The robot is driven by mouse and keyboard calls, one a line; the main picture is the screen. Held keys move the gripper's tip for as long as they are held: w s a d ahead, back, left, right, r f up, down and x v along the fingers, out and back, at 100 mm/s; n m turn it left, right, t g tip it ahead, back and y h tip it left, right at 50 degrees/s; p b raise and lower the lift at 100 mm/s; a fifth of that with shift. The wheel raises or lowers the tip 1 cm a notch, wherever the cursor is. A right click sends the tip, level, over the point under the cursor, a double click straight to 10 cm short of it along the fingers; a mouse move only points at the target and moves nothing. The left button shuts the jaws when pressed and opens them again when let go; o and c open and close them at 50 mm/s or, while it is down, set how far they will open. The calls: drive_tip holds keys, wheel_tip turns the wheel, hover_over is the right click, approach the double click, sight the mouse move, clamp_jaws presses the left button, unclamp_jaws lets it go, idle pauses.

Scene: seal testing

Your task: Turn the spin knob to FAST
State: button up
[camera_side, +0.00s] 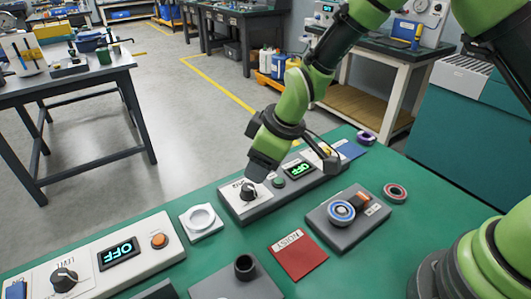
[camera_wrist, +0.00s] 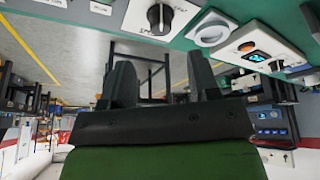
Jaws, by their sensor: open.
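The spin knob (camera_side: 249,190) is black and sits on the white face of a grey control box, left of a green button (camera_side: 278,182) and a display (camera_side: 298,170) reading OFF in green. The knob also shows at the top of the wrist view (camera_wrist: 160,17), with small lettering around it. The exact direction of its pointer is hard to tell. My gripper (camera_side: 262,165) is just above and behind the knob in the side view. In the wrist view its two dark fingers (camera_wrist: 158,82) stand apart with nothing between them, and the knob lies beyond them, not between them.
A second panel (camera_side: 110,258) at front left has another knob (camera_side: 63,279), a cyan OFF display and an orange button. A white round dish (camera_side: 200,218), a red card (camera_side: 297,255) and a grey block with a blue ring (camera_side: 341,212) lie on the green bench.

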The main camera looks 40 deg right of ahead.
sight(248, 187)
drive_tip(key=shift+v, duration=1.05)
drive_tip(key=w+a+n+g, duration=0.1)
drive_tip(key=w+a+n+g+h, duration=0.1)
drive_tip(key=n, duration=0.1)
drive_tip(key=shift+w+a+g, duration=0.1)
drive_tip(key=shift+a+g, duration=0.3)
drive_tip(key=shift+n+g+h, duration=0.4)
drive_tip(key=shift+n+h, duration=0.2)
drive_tip(key=shift+h, duration=0.2)
drive_tip(key=f, duration=0.6)
drive_tip(key=w+f, duration=0.1)
drive_tip(key=f, duration=0.2)
drive_tip(key=shift+d+f, duration=0.1)
drive_tip(key=shift+d, duration=0.2)
